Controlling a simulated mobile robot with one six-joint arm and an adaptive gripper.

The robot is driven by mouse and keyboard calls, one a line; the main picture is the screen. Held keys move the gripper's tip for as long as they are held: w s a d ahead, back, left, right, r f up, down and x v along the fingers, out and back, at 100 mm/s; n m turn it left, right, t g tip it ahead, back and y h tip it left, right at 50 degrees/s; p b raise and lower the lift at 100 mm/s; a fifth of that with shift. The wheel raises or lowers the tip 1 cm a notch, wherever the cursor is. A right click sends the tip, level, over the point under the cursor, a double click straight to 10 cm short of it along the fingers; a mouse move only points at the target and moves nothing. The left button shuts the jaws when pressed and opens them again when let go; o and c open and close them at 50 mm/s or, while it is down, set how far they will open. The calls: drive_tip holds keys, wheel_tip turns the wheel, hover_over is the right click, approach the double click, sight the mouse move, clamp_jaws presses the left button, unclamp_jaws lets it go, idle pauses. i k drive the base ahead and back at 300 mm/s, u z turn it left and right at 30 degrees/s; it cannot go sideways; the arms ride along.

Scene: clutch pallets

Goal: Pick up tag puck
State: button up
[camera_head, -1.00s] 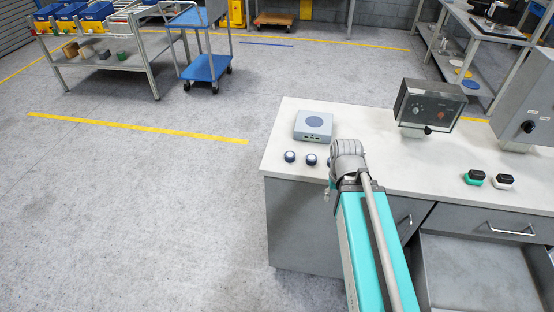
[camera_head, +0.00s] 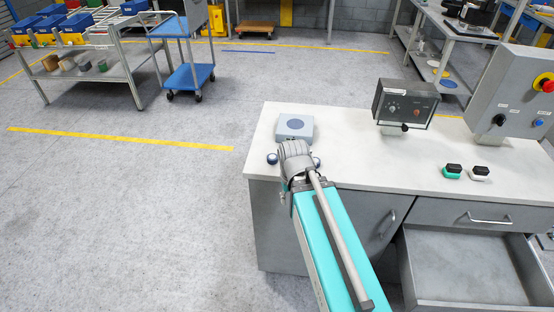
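Small round dark-blue and white pucks stand on the bench in front of a grey box. One puck (camera_head: 272,158) shows just left of my arm's grey end joint. Another puck (camera_head: 316,162) shows just right of it. The joint hides the bench between them. I cannot tell which of these the task calls the tag puck. My gripper's fingers do not show; they are hidden by the arm or out of view.
The pale bench top (camera_head: 370,160) is clear in the middle. A dark instrument box (camera_head: 405,103) and a grey control panel (camera_head: 512,95) stand at the back. A green-and-black block (camera_head: 452,172) and a white-and-black block (camera_head: 479,174) sit at right. An open drawer (camera_head: 465,270) juts out below.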

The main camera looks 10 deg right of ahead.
sight(272, 158)
drive_tip(key=u, duration=1.6)
drive_tip(key=k, duration=1.1)
drive_tip(key=z, duration=0.05)
